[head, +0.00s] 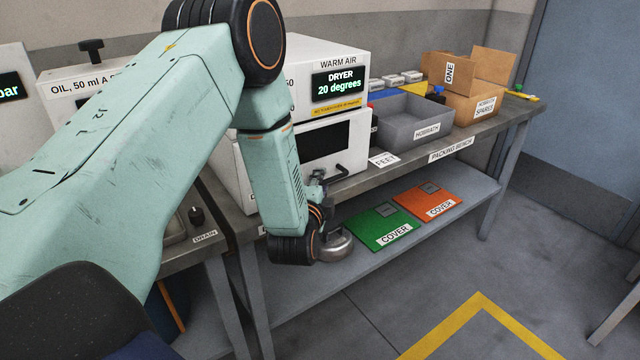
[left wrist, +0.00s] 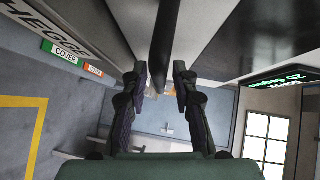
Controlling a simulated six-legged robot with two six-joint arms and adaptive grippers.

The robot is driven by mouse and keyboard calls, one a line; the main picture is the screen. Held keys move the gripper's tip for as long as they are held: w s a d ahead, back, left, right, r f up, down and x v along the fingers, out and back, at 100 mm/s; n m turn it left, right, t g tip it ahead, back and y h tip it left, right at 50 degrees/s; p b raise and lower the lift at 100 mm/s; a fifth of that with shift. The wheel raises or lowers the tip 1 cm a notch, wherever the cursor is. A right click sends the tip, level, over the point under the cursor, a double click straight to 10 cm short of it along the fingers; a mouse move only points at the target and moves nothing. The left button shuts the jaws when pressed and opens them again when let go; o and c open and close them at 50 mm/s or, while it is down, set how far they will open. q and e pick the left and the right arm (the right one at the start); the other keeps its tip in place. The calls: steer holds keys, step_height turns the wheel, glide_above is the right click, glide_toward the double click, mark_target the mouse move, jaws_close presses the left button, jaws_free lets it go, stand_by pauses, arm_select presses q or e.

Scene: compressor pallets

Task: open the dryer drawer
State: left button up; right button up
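The dryer (head: 340,60) is a white box on the bench, with a display reading 20 degrees. Its drawer (head: 353,134) has a white front with a dark window and looks shut. The dark bar handle (head: 341,174) is at the lower front of the drawer, partly hidden by my gripper. My left gripper (head: 318,184) is at the handle's left part. In the left wrist view, the dark handle bar (left wrist: 165,45) runs between the two separated fingers of the left gripper (left wrist: 160,70). The fingers look open around it; I cannot tell whether they touch it. My right gripper is not in view.
A grey tray (head: 412,122), cardboard boxes (head: 470,85) and a FEET label stand right of the dryer on the packing bench (head: 440,149). Green (head: 383,226) and orange (head: 430,202) covers lie on the lower shelf. The floor in front is clear, with yellow marking.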

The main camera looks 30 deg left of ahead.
arm_select(q)
jaws_close()
steer(key=shift+d, duration=0.15)
stand_by(0.5)
